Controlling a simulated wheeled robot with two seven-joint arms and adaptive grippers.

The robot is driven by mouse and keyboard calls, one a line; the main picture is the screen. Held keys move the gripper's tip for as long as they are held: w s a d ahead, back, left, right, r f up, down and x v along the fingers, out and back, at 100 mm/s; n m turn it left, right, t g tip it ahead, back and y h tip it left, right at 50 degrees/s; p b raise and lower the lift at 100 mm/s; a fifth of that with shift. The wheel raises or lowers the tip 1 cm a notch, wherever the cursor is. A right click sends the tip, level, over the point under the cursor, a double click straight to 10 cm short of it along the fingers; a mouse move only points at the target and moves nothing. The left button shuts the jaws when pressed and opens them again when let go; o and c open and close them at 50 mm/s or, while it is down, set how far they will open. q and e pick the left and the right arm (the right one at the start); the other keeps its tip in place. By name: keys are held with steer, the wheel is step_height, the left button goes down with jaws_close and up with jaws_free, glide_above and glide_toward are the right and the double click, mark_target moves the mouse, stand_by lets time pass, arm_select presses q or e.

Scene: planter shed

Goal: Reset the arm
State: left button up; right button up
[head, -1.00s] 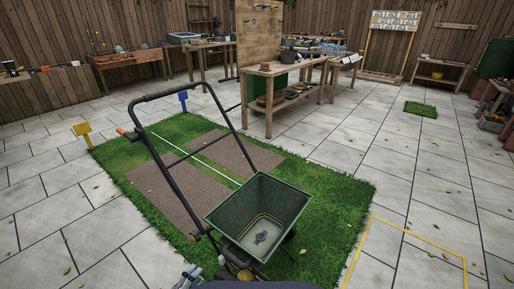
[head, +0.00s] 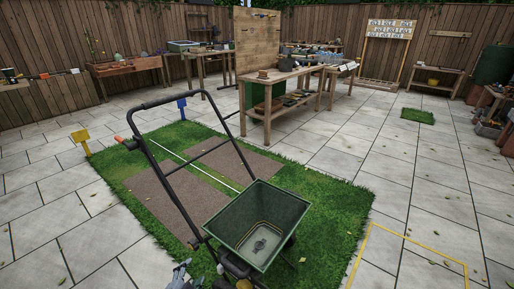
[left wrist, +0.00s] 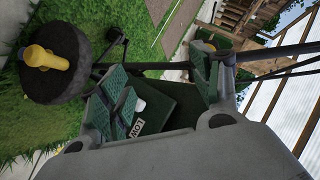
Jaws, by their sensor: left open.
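My left gripper (head: 182,277) shows at the bottom edge of the head view, beside the lower frame of a green push spreader (head: 258,225). In the left wrist view my left gripper (left wrist: 166,85) is open, with green pads on its fingers. The spreader's dark green hopper (left wrist: 178,105) shows behind and between the fingers, and nothing is clearly held. A black wheel with a yellow hub (left wrist: 48,58) is at the upper left there. I cannot tell whether the gripper touches the spreader. My right gripper is not in view.
The spreader stands on a grass mat (head: 330,195) with brown strips. A yellow outline (head: 420,242) marks the paving at right. A wooden workbench (head: 285,78) stands behind, and a yellow marker (head: 81,137) and blue marker (head: 182,103) stand at the mat's edge. Paving at right is mostly clear.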

arm_select(q)
steer(key=s+d+r+n+g, duration=0.1)
steer(key=s+r+n+g, duration=0.3)
steer(key=s, duration=0.4)
steer(key=s+d+r+n+g, duration=0.1)
steer(key=s+r+n+g, duration=0.4)
steer(key=s+r+n, duration=0.1)
steer(key=s+r+p, duration=0.1)
steer(key=s, duration=0.1)
steer(key=shift+s+d+r+y, duration=0.2)
steer(key=shift+s+r+y, duration=0.05)
steer(key=shift+s+y, duration=0.15)
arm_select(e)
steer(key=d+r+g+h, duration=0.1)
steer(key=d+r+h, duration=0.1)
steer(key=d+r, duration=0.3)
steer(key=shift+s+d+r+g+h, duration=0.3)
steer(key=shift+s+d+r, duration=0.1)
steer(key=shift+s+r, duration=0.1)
arm_select(q)
steer(key=shift+w+f+p, duration=0.25)
steer(key=shift+p, duration=0.4)
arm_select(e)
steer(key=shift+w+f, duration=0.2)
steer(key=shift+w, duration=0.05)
